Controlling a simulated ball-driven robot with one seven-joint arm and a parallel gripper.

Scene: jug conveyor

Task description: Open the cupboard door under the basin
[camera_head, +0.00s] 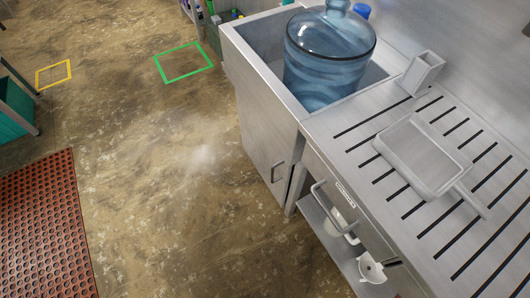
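The cupboard door (258,128) is the grey metal front under the basin (264,74), right of the picture's middle. It looks shut, flush with the unit. Its small bar handle (277,172) sits near the door's right edge and stands out over the floor. A large blue water jug (327,62) stands upright in the basin. My gripper is not in view.
A slotted metal counter (355,138) adjoins the basin, with a grey scoop-like tray (420,158) and a small square holder (422,72). A larger handle (325,205) juts out below it. White vessels (371,268) sit on the lower shelf. Floor before the door is clear; a red mat (45,230) lies left.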

